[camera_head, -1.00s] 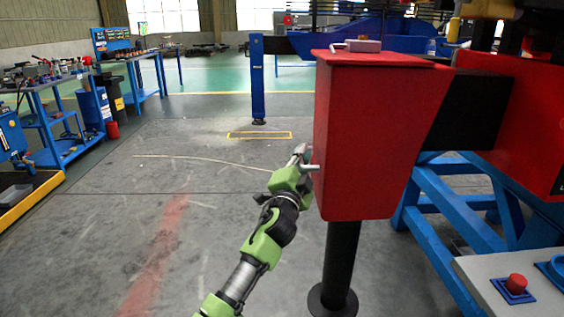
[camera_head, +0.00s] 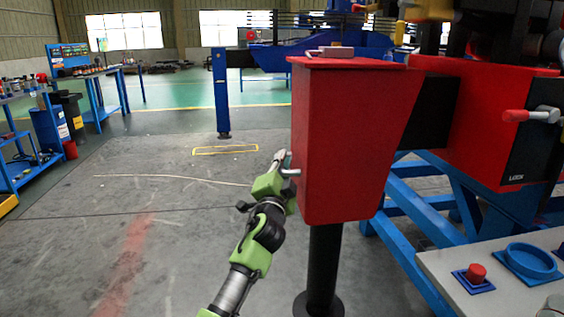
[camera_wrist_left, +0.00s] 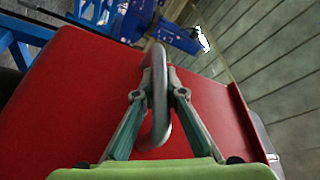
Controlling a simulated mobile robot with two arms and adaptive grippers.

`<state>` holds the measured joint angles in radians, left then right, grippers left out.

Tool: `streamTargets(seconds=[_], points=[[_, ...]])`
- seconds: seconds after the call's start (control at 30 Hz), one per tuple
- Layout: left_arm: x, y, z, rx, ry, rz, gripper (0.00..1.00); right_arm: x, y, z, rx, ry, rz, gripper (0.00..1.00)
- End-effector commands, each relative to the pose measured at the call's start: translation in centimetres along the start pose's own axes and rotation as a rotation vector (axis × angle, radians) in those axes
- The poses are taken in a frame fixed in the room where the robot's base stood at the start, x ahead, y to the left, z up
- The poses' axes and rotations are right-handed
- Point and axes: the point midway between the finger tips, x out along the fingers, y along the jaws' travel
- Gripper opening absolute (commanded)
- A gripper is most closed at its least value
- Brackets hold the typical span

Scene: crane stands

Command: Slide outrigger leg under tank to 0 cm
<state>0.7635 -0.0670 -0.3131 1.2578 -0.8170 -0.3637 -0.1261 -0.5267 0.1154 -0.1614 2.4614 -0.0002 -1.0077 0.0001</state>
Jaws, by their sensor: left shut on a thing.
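The outrigger leg's red box (camera_head: 345,140) stands on a black post (camera_head: 324,258) with a round foot. A black beam (camera_head: 437,112) joins the box to a red housing (camera_head: 490,125) on the right, and a short stretch of beam shows between them. My left gripper (camera_head: 283,166) is at the box's left side, shut on its metal handle (camera_head: 291,173). In the left wrist view, the fingers (camera_wrist_left: 159,95) close around the curved grey handle (camera_wrist_left: 158,110) against the red face. My right gripper is out of view.
A red-gripped lever (camera_head: 530,115) sits on the housing above "LOCK". A panel (camera_head: 440,264) with a red button (camera_head: 476,272) is at lower right. Blue frame legs (camera_head: 410,240) stand behind the box. A blue post (camera_head: 221,95) stands behind a yellow floor outline (camera_head: 225,150). The left floor is open.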

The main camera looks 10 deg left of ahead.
Motion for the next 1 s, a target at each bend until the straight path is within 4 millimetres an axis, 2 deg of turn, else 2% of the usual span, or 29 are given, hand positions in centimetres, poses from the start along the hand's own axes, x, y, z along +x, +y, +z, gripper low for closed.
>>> streamTargets(seconds=[0.03,0.07,0.1,0.17,0.5,0.63,0.77,1.0], points=[[-0.3,1.6,0.1,-0.004,-0.002,0.023,0.00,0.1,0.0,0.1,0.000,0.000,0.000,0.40],[-0.3,1.6,0.1,-0.004,-0.001,0.023,0.00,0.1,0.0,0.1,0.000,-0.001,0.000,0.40],[-0.3,1.6,0.1,-0.004,-0.001,0.023,0.13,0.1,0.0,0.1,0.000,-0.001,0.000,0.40],[-0.3,1.5,0.1,-0.004,-0.001,0.022,0.29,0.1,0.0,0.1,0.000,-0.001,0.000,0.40],[-0.3,1.0,0.1,-0.001,-0.001,0.015,0.29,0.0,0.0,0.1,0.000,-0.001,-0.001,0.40],[-0.9,0.9,0.2,0.000,-0.001,0.013,0.29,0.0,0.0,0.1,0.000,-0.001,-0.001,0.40],[-2.5,0.9,0.1,-0.001,0.000,0.012,0.29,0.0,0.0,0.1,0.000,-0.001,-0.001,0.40],[-7.0,0.9,0.2,-0.002,-0.001,0.015,0.29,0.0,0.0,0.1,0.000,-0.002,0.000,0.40]])
